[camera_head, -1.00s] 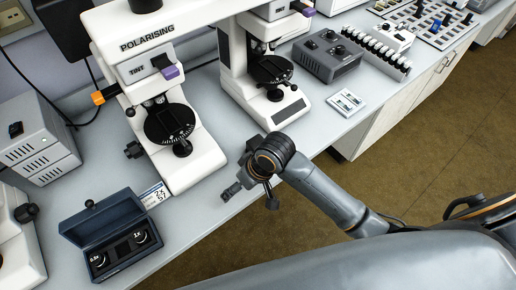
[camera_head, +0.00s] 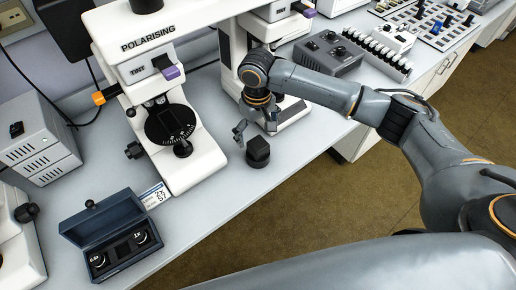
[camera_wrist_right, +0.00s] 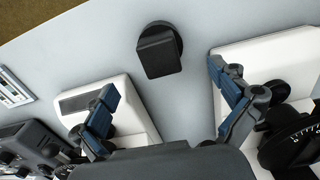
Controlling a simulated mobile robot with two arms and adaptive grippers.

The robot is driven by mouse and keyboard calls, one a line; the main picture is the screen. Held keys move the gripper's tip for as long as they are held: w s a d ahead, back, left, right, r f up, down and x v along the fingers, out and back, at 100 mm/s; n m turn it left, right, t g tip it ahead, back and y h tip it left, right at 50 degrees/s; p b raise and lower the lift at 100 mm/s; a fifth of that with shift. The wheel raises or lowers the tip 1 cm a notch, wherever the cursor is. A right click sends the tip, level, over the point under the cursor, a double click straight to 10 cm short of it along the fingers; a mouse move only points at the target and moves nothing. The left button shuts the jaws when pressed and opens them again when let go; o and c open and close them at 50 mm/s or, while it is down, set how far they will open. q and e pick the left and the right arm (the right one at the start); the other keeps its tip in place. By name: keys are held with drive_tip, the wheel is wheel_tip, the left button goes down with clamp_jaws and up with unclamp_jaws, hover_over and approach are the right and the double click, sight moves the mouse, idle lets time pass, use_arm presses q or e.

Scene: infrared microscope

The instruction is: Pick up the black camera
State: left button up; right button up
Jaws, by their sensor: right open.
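The black camera (camera_head: 258,153), a small dark block with a round part under it, stands on the grey bench near its front edge, between the two white microscopes. In the right wrist view the camera (camera_wrist_right: 158,52) shows at the upper middle, beyond the fingertips. My right gripper (camera_head: 256,130) is above and behind the camera in the head view. Its fingers (camera_wrist_right: 162,80) are spread wide with nothing between them, and the camera appears apart from them. My left gripper is not in view.
The polarising microscope (camera_head: 188,160) stands to the left of the camera. A second white microscope (camera_head: 231,60) stands behind my right gripper. An open dark blue case (camera_head: 103,222) lies at the front left. The bench's front edge is close to the camera.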

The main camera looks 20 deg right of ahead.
sight(257, 142)
wheel_tip(257, 142, down, 4)
drive_tip(key=shift+f, duration=0.2)
drive_tip(key=f, duration=0.2)
drive_tip(key=f+p, duration=0.1)
drive_tip(key=f, duration=0.1)
drive_tip(key=shift+s+f, duration=0.1)
drive_tip(key=shift+s, duration=0.15)
drive_tip(key=shift+f, duration=0.55)
drive_tip(key=shift+r, duration=0.1)
drive_tip(key=c, duration=1.5)
drive_tip(key=shift+w, duration=0.1)
